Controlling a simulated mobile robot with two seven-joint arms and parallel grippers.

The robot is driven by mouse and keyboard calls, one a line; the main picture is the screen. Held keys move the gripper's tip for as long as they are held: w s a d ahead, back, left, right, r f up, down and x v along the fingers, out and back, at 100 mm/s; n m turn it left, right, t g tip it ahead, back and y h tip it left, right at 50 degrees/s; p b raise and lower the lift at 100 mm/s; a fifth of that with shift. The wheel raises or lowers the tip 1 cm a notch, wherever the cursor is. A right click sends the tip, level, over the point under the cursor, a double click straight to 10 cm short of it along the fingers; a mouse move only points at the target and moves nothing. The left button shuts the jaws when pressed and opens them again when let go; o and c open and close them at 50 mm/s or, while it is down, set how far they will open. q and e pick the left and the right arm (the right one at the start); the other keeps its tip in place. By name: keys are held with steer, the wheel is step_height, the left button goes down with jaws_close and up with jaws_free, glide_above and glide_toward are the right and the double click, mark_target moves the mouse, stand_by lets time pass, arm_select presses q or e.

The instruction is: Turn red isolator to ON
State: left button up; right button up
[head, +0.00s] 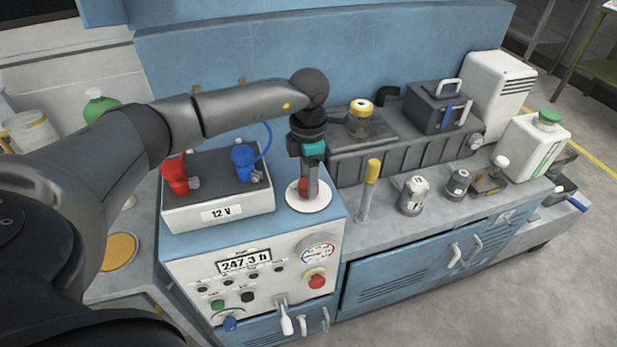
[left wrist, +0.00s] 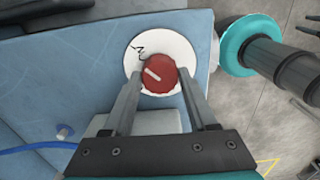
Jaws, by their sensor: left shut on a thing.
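The red isolator (left wrist: 158,74) is a round red knob with a white pointer line, on a white round plate (left wrist: 176,48) with dark marks too small to read. In the left wrist view the pointer lies slantwise, from upper left to lower right. In the head view the red isolator (head: 304,186) is partly hidden behind my gripper, on top of the blue console. My left gripper (left wrist: 159,88) points down over it with one finger on each side, shut on the knob. My right gripper is not in the head view.
A white 12 V box (head: 219,213) with a red clamp (head: 175,177) and a blue clamp (head: 243,163) stands left of the isolator. A yellow-topped lever (head: 371,180) stands to its right. The front panel carries a display (head: 245,262), a gauge (head: 318,250) and a red button (head: 317,281).

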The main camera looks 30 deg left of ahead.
arm_select(q)
steer(key=shift+r, duration=0.1)
steer(key=o, duration=1.4)
steer(key=shift+c, duration=0.2)
step_height(320, 180, up, 15)
steer(key=p, duration=0.1)
